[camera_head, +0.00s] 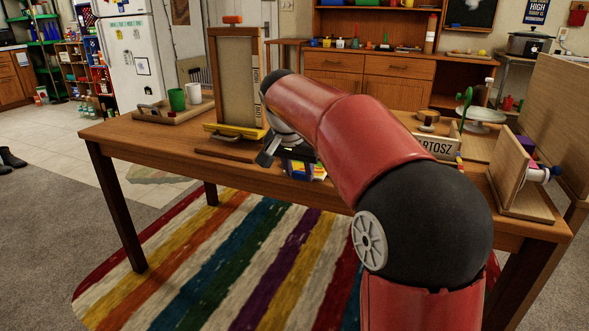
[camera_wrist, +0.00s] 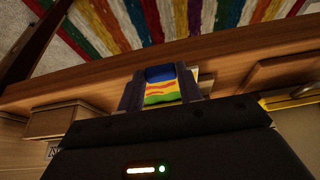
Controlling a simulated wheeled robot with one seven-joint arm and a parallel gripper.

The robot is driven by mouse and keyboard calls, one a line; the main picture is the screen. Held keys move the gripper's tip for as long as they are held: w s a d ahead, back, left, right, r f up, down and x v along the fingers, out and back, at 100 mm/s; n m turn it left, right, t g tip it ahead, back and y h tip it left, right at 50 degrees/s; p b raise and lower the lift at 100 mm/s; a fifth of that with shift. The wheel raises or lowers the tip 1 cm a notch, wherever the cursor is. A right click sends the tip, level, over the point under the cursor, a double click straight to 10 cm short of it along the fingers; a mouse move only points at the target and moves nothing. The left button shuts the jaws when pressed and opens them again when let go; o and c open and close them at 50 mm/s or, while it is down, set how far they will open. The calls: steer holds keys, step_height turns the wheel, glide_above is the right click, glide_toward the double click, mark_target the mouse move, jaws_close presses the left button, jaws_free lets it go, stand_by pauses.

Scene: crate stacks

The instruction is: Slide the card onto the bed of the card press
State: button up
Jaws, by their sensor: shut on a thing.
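A flat, brightly coloured piece in blue, yellow, red and green, which looks like the card (camera_wrist: 162,90), sits between the two dark fingers of my gripper (camera_wrist: 160,92) in the wrist view. My gripper is shut on it. In the head view the coloured card (camera_head: 306,168) shows near the table's front edge, below my red arm, which hides most of the gripper. I cannot tell whether the card touches the table. I cannot make out for certain which thing is the card press.
A wooden tray (camera_head: 155,114) with green and white mugs lies at the table's left. A box lettered "ARTOSZ" (camera_head: 437,146), a round stand with a green part (camera_head: 480,114) and an upright wooden board (camera_head: 511,166) stand at the right. The table's front left is bare.

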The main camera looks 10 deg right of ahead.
steer(key=shift+w+d+r+p, duration=0.1)
steer(key=shift+w+d+p, duration=0.3)
steer(key=shift+w, duration=0.2)
steer(key=shift+w+d+p, duration=0.4)
steer(key=shift+w, duration=0.15)
steer(key=shift+w+d, duration=0.75)
steer(key=shift+w, duration=0.3)
steer(key=shift+f, duration=0.35)
steer(key=o, duration=1.1)
